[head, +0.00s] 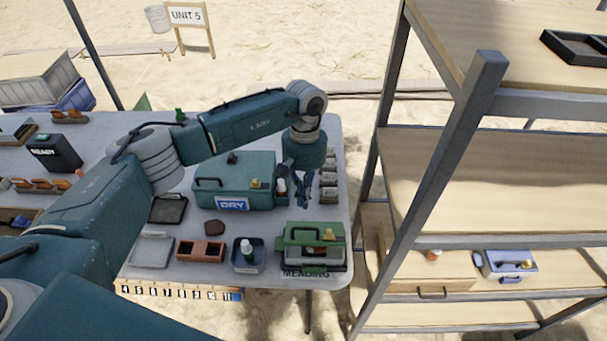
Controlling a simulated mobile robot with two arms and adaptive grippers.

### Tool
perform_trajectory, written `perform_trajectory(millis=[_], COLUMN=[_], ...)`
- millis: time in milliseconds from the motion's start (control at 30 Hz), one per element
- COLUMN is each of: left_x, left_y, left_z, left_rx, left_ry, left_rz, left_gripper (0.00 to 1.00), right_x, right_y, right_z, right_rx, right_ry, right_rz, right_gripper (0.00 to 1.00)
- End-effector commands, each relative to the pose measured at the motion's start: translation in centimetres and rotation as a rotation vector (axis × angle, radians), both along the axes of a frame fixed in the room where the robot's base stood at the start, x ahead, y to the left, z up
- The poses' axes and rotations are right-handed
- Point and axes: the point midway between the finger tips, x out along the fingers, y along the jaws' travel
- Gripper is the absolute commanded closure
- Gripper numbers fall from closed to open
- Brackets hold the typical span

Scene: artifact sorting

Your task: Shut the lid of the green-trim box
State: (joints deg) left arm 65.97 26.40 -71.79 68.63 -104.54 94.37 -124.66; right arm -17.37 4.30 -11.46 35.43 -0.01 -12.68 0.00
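The green-trim box (313,262) stands at the front right corner of the grey table. It has a green frame and handle on top, a yellow item showing near its middle, and dark lettering at its front edge. I cannot tell from this view how far its lid is open. My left gripper (302,201) points down from the teal arm, behind and above the box, apart from it. It holds nothing I can make out, and the gap between its fingers is too small to judge. My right gripper is out of view.
A large teal box labelled DRY (234,184) stands left of my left gripper. A blue tray with a bottle (248,267) and a reddish-brown divided tray (201,251) sit left of the green-trim box. A wooden shelf (470,190) with grey posts rises on the right.

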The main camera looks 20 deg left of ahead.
Motion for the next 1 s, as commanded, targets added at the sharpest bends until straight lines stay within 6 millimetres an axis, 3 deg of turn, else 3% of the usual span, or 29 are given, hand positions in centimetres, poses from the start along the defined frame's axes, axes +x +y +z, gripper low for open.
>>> perform_trajectory(millis=[33,300,1000], left_x=[-1.0,-3.1,-2.9], left_y=[-0.2,-0.8,-0.7], left_z=[0.3,-1.3,-1.8], left_rx=[-0.002,-0.001,0.014], left_ry=[0.005,0.002,-0.053], left_rz=[-0.003,0.000,0.000], left_gripper=[1.00,1.00,1.00], right_x=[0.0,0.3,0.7], right_y=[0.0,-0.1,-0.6], right_z=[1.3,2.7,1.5], right_rx=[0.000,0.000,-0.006], right_ry=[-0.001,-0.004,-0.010], right_rz=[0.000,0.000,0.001], right_gripper=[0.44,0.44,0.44])
